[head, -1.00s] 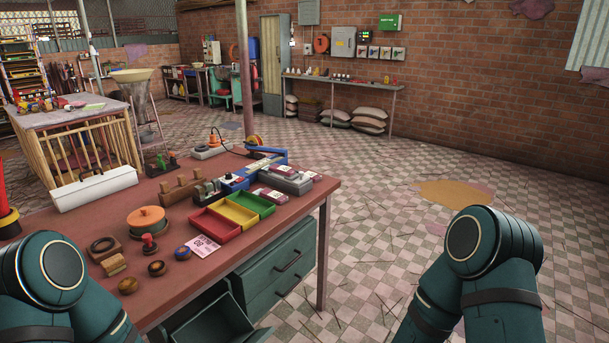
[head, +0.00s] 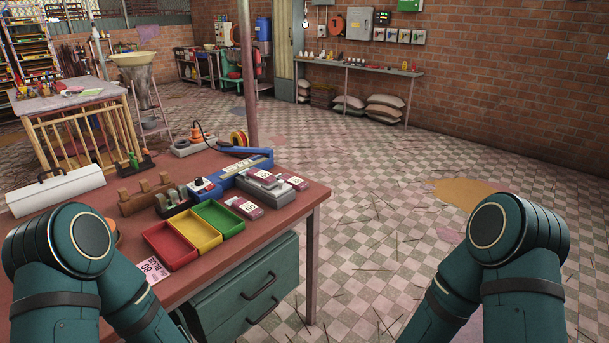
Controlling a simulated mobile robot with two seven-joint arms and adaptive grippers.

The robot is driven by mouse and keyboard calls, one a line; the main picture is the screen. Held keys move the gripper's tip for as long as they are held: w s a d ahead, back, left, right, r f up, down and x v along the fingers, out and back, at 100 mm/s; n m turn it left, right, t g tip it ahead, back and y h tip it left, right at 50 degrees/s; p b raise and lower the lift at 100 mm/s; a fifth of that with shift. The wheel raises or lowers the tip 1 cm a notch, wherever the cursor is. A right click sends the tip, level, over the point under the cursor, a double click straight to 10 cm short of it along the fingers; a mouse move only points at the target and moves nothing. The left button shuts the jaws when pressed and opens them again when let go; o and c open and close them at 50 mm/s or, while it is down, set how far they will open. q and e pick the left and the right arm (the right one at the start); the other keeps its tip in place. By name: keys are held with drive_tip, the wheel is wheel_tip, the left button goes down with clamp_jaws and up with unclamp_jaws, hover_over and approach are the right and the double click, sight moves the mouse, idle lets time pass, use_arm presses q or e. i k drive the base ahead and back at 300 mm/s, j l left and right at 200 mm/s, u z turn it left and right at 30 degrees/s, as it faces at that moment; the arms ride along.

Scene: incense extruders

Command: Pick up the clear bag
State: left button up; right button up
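I cannot make out a clear bag in the head view. The reddish table (head: 245,262) at the front left holds red, yellow and green trays (head: 196,232), small dark red packets (head: 243,207) and a blue sealer-like device (head: 240,172). My two teal arms come in at the lower left and lower right. Both grippers are outside the picture, so their state does not show. My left arm hides part of the table's near left side.
A white toolbox (head: 55,190) stands at the table's left end. Drawers (head: 245,290) sit under the table. A wall shelf (head: 360,68) with sacks (head: 385,108) beneath stands at the back. The tiled floor (head: 370,200) to the right is mostly open, with scattered sticks.

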sight(299, 184)
drive_tip(key=i+l, duration=1.5)
drive_tip(key=l, duration=0.25)
drive_tip(key=i+l+u, duration=0.1)
drive_tip(key=i+l, duration=0.55)
drive_tip(key=l, duration=0.2)
drive_tip(key=l+u, duration=0.1)
drive_tip(key=u, duration=1.45)
drive_tip(key=i+l, duration=0.05)
